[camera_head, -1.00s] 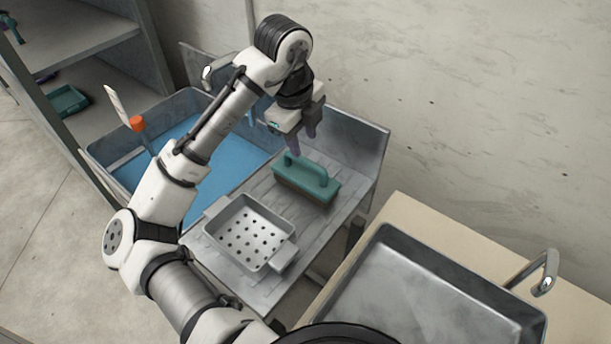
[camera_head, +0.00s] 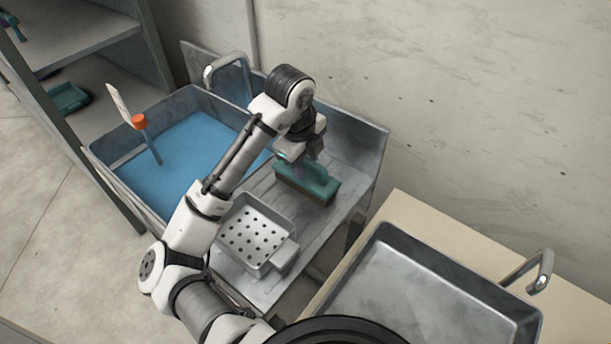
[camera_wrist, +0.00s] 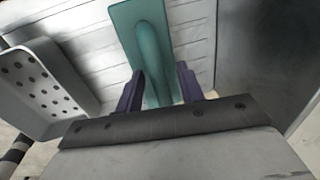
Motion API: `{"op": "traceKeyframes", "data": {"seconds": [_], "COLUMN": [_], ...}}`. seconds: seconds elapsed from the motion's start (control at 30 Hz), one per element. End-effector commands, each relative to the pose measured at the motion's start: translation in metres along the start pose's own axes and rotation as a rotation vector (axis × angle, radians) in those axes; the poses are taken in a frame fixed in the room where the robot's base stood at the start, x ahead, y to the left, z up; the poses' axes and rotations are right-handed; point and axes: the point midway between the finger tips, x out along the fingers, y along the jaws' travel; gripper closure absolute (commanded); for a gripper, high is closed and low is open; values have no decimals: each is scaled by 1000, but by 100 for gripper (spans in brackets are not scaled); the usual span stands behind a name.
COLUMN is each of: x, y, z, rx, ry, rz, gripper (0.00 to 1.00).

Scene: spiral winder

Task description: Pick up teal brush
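The teal brush (camera_head: 308,184) lies on the grey metal drainboard (camera_head: 318,228), handle up and bristles down. My gripper (camera_head: 302,160) is lowered over the brush from above. In the wrist view the teal brush (camera_wrist: 150,50) runs up the picture between the two dark purple fingers of my gripper (camera_wrist: 160,88). The fingers stand apart on either side of the handle, with a visible gap on each side. The fingertips are partly hidden by the handle and arm in the head view.
A perforated grey tray (camera_head: 256,232) sits left of the brush on the drainboard. A basin of blue water (camera_head: 190,150) with an orange-topped item (camera_head: 139,122) is farther left. A raised metal backsplash (camera_head: 350,140) stands behind. An empty sink (camera_head: 420,300) is at right.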

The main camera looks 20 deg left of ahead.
Motion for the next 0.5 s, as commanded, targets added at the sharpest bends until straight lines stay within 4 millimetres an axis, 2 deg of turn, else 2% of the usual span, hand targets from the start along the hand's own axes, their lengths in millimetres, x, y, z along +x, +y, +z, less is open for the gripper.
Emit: {"op": "traceKeyframes", "data": {"seconds": [0.07, 0.33, 0.5], "x": [0, 0, 0], "y": [0, 0, 0], "z": [0, 0, 0], "rx": [0, 0, 0], "ry": [0, 0, 0], "rz": [0, 0, 0], "gripper": [65, 100, 100]}}
